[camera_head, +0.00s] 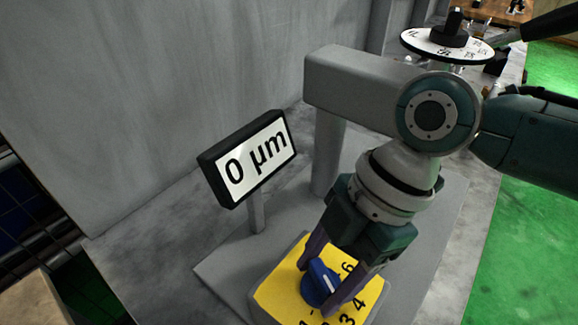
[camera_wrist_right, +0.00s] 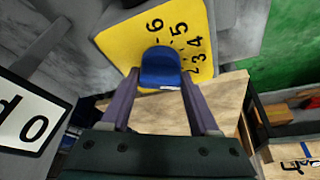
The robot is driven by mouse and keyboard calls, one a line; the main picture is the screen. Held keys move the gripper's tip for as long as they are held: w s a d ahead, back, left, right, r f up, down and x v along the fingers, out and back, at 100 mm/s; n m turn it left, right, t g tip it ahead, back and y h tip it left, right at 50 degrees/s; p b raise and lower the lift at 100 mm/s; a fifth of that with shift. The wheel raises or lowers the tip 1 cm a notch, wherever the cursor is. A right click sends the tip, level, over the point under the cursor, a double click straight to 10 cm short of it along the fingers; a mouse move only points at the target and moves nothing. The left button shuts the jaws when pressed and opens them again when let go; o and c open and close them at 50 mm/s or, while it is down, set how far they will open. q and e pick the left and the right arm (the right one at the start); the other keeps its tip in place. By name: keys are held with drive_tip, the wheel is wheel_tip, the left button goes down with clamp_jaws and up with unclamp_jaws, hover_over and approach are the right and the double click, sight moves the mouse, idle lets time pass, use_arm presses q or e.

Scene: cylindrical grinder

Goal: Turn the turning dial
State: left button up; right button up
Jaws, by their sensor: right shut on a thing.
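The blue turning dial (camera_head: 315,291) sits on a yellow plate (camera_head: 276,293) with black numbers, on a grey block at the bottom of the head view. The dial has a white mark on its grip. My right gripper (camera_head: 323,282) reaches down from above, with its two purple fingers shut on opposite sides of the dial. In the right wrist view the dial (camera_wrist_right: 160,62) is between the fingertips (camera_wrist_right: 161,78), and numbers up to 6 show on the plate (camera_wrist_right: 190,18). Part of the plate is hidden by my gripper. My left gripper is out of view.
A display (camera_head: 257,158) reading "0 µm" stands on a post left of my right arm. A grey beam (camera_head: 345,80) on a post stands behind my wrist. A round white numbered disc (camera_head: 425,43) with a black knob is at the back right. Green floor is at right.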

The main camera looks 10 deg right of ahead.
drive_tip(key=shift+f+n+g+b, duration=0.1)
drive_tip(key=shift+n+g+b, duration=0.4)
drive_tip(key=shift+n, duration=0.6)
drive_tip(key=shift+h, duration=0.3)
drive_tip(key=o, duration=1.3)
drive_tip(key=shift+o, duration=0.2)
